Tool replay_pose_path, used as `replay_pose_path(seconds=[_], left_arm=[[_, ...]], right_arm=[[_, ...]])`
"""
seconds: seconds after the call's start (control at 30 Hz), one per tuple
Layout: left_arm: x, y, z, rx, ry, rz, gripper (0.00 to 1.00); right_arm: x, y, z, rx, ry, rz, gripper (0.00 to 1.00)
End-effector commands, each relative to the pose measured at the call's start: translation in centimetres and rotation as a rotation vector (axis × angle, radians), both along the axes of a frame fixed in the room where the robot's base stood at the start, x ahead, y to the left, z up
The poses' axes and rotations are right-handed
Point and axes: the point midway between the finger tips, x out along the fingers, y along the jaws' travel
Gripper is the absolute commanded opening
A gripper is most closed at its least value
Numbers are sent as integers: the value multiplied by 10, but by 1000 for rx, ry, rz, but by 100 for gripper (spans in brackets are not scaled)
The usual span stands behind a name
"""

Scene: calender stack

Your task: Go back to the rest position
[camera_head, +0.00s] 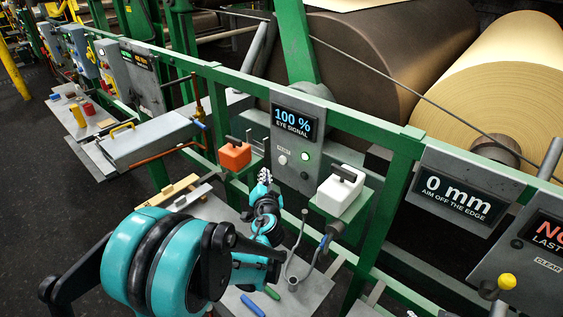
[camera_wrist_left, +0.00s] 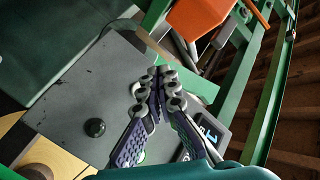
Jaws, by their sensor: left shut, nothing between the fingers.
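My left gripper (camera_head: 265,176) is in front of the grey eye-signal panel (camera_head: 298,172), between the orange box and the white box. Its fingers are together with nothing between them. The closed fingers also show in the left wrist view (camera_wrist_left: 159,85), above a grey surface. My teal left arm comes in from the lower left of the head view. My right gripper does not show in either view.
An orange box (camera_head: 234,155) and a white box (camera_head: 339,192) with black handles sit on green brackets beside the panel. Green rails (camera_head: 340,118) run across the front of large rolls (camera_head: 505,85). Below is a grey shelf (camera_head: 310,286) with blue and green items.

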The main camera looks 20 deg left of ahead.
Motion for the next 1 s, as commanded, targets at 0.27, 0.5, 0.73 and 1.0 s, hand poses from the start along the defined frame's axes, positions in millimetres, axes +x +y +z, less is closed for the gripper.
replay_pose_path(seconds=[0.27,0.5,0.73,1.0], left_arm=[[0,0,0,0,0,0,0],[-23,-1,8,-74,43,33,0],[-98,-19,5,-293,209,83,0],[-204,-79,-26,-557,462,29,0]], right_arm=[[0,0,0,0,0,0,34],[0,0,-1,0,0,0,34],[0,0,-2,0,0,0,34],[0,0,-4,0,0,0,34]])
